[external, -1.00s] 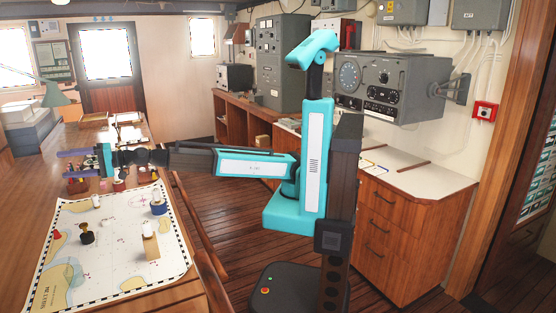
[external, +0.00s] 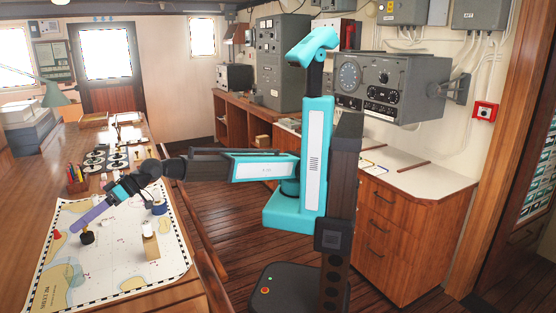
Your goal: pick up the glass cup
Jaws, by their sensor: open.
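No glass cup can be told apart for certain at this size; it may be hidden or too small to make out. My gripper (external: 74,226) is open, with purple fingers pointing down and left over the sea chart (external: 110,270). Its fingertips appear close to a dark stamp-like object (external: 87,238) on the chart; I cannot tell whether they touch. A white cylinder (external: 148,229) stands at a wooden block (external: 151,248) to the right. A blue item (external: 159,208) sits behind it, near the chart's right edge.
A pencil holder (external: 78,181) stands behind the gripper. Several round dark-and-white items (external: 95,158) lie further back on the wooden table (external: 25,205). The front part of the chart is clear. A chair or rail edge (external: 208,255) runs along the table's right side.

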